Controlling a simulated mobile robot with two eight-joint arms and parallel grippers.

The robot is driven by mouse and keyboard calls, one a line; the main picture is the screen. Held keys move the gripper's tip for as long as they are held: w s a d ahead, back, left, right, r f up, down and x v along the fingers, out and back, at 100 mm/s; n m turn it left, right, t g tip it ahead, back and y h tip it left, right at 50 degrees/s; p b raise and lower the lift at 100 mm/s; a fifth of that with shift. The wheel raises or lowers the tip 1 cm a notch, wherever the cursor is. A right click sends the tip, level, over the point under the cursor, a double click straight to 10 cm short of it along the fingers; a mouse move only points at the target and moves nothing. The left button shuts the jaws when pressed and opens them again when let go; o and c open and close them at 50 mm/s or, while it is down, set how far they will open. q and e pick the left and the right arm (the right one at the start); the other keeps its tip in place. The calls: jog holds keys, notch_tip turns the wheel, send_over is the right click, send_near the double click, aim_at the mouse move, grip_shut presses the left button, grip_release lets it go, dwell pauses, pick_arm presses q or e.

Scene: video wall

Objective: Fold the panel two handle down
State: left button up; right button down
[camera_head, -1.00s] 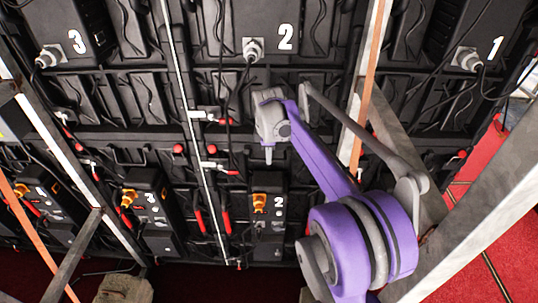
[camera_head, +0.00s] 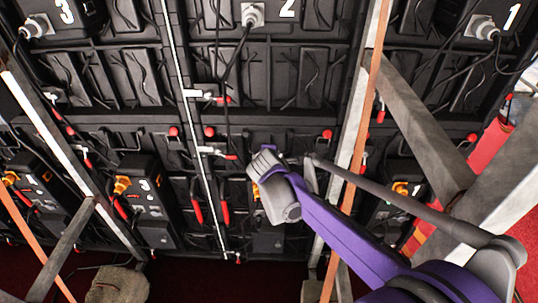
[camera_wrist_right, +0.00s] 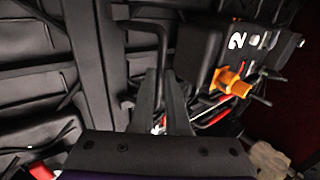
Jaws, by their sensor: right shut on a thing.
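The lower panel two box, with a white 2 and an orange plug, shows in the right wrist view (camera_wrist_right: 215,45). In the head view my right arm mostly covers it. A dark bent bar, the panel two handle (camera_wrist_right: 150,25), sticks out beside the box and runs down to my right gripper (camera_wrist_right: 162,78). The fingers are close together around its lower end, which they hide. In the head view my right gripper (camera_head: 262,165) is at the lower panel, in front of the box. My left gripper is not in view.
Upper panels carry a white 3 (camera_head: 64,10) and 1 (camera_head: 514,16). Red-handled latches (camera_head: 222,155) line the seams. Metal struts (camera_head: 405,115), orange straps (camera_head: 358,130) and hanging cables cross in front of the wall. A sandbag (camera_head: 118,285) lies on the red floor.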

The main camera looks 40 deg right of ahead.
jog(key=f+t+h+b, duration=0.1)
jog(key=t+b, duration=0.1)
jog(key=w+d+f+t+h+b, duration=0.1)
jog(key=f+t+h+b, duration=0.1)
jog(key=w+f+t+h+b, duration=0.1)
jog(key=f+t+h, duration=0.1)
jog(key=shift+d+f+b, duration=0.1)
jog(key=shift+d+b, duration=0.25)
jog(key=shift+b, duration=0.05)
jog(key=shift+w+d+f+t+h+b, duration=0.15)
jog(key=shift+w+d+t+h+b, duration=0.1)
jog(key=shift+t+h+b, duration=0.2)
dwell(0.3)
jog(key=c, duration=0.9)
grip_release()
jog(key=shift+w+d, duration=0.1)
jog(key=shift+d, duration=0.05)
